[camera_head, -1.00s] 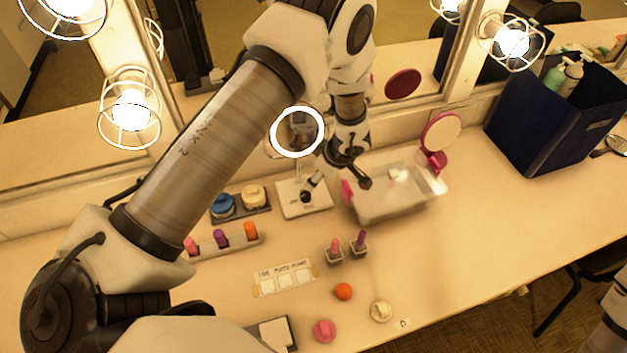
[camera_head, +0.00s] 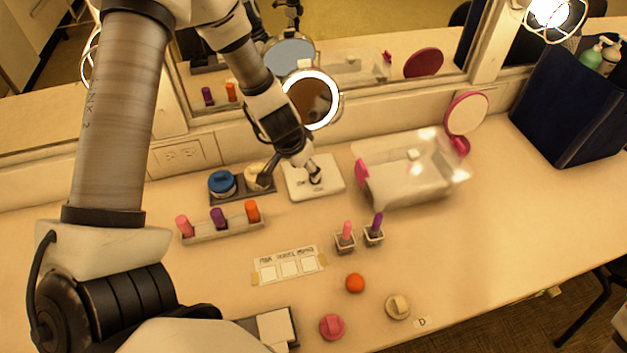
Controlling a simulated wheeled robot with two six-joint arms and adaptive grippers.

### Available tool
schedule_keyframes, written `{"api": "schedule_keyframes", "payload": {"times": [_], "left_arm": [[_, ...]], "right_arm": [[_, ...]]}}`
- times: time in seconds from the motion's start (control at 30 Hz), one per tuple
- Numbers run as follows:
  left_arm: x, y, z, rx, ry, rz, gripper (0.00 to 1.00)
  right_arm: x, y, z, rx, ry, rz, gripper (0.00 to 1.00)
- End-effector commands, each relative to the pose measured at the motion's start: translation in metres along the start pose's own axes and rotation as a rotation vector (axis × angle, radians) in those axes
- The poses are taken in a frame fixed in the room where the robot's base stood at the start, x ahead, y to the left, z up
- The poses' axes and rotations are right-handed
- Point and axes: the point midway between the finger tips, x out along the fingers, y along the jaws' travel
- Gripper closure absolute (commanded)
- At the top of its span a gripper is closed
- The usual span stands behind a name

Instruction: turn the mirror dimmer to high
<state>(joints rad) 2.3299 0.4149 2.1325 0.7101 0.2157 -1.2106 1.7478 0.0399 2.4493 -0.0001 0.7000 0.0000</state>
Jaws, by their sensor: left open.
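The lit ring mirror (camera_head: 311,99) stands on a pale square base (camera_head: 328,190) at the back of the counter. A small dark dimmer knob (camera_head: 315,177) sits on that base, with lettering beside it too small to read. My left gripper (camera_head: 290,177) is open and empty, pointing down at the left part of the base. One finger is close to the knob and the other is over the cream pot's side; I cannot tell whether either touches. The gripper partly hides the base and the knob. My right gripper is out of view.
A blue pot (camera_head: 222,182) and a cream pot (camera_head: 257,174) sit in a dark tray left of the base. A clear bin (camera_head: 410,190) with a pink hand mirror (camera_head: 466,113) is to the right. A lipstick rack (camera_head: 225,229) is in front.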

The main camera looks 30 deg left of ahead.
Motion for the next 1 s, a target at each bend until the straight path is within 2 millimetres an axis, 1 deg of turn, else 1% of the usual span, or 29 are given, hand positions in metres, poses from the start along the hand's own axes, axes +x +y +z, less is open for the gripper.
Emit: {"api": "schedule_keyframes", "payload": {"times": [0.03,0.13,0.23,0.4,0.5,0.63,0.87,0.9,0.93,0.97,1.0], "left_arm": [[0.009,-0.004,-0.002,-0.028,0.028,0.007,0.43],[0.006,-0.007,-0.009,-0.04,0.051,0.008,0.43],[0.016,-0.007,-0.01,-0.039,0.053,0.005,0.43],[0.052,-0.007,-0.01,-0.038,0.051,0.004,0.43],[0.069,-0.007,-0.012,-0.038,0.051,0.003,0.43],[0.079,-0.007,-0.014,-0.04,0.051,0.004,0.43],[0.078,-0.007,-0.015,-0.041,0.051,0.004,0.43],[0.078,-0.007,-0.015,-0.041,0.051,0.004,0.5],[0.078,-0.007,-0.015,-0.041,0.051,0.004,0.6],[0.078,-0.007,-0.015,-0.041,0.051,0.004,0.71],[0.078,-0.007,-0.015,-0.041,0.051,0.004,0.85]], "right_arm": [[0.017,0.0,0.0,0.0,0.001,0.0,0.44],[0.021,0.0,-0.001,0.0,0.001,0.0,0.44],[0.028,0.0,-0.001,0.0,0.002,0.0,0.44],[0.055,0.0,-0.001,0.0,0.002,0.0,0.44],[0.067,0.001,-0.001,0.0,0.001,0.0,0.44],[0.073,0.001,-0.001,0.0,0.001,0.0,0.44],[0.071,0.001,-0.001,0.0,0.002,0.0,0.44],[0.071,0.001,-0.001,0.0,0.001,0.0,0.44],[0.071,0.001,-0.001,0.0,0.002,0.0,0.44],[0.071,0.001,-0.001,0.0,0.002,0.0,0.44],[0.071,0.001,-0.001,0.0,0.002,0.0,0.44]]}}
